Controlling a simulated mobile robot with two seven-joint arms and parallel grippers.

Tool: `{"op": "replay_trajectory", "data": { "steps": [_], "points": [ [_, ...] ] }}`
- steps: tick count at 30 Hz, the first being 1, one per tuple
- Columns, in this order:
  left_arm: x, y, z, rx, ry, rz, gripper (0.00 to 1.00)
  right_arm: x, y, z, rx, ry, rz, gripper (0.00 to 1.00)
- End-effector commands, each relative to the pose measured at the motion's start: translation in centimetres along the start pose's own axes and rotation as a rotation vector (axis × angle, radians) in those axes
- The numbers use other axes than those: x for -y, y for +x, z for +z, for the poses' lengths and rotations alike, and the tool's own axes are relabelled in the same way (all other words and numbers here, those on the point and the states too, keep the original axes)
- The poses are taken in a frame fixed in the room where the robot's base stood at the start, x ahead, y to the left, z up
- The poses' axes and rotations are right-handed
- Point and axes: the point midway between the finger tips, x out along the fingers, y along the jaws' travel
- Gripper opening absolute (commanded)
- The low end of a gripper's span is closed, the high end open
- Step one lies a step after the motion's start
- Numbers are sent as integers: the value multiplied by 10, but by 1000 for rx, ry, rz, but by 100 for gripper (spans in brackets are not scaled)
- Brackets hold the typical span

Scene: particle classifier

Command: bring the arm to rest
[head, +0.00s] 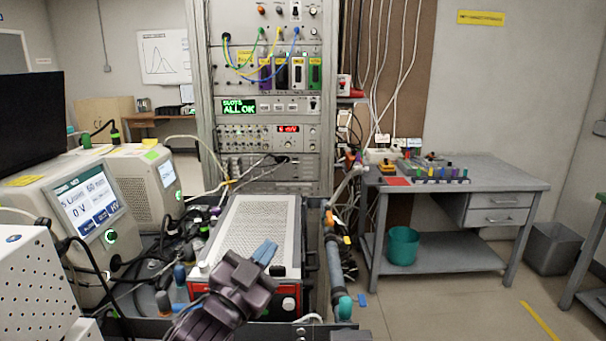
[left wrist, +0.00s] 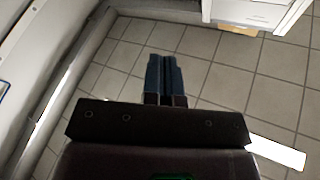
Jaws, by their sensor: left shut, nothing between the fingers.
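My left gripper (head: 265,252) shows at the lower middle of the head view, in front of a perforated metal box. Its blue fingers are together and hold nothing. In the left wrist view the closed fingers (left wrist: 165,78) point out over a tiled floor, with nothing between them. My right gripper is in neither view.
The perforated box (head: 258,225) stands right behind the gripper. An instrument rack (head: 268,165) rises beyond it. Instruments with screens (head: 85,205) and loose cables crowd the left. A grey workbench (head: 475,180) with a teal bin (head: 402,246) below stands right. Floor between is open.

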Motion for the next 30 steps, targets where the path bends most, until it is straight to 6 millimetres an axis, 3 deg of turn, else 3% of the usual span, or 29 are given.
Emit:
{"op": "replay_trajectory", "data": {
  "steps": [1, 6, 11, 15, 21, 24, 30],
  "points": [
    [1, -16, 26, 70, -42, -14, 0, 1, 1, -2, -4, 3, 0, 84],
    [2, -74, 100, 271, -157, -63, 0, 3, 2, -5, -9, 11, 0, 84],
    [-2, -141, 157, 436, -244, -115, 0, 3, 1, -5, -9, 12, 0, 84],
    [-9, -206, 197, 572, -298, -163, 0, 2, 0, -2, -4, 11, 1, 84],
    [-25, -308, 235, 767, -346, -224, 0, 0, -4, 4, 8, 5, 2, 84],
    [-37, -355, 244, 855, -367, -244, 0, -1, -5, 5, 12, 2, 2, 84],
    [-60, -418, 249, 972, -399, -256, 0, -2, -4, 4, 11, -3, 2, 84]
  ]
}}
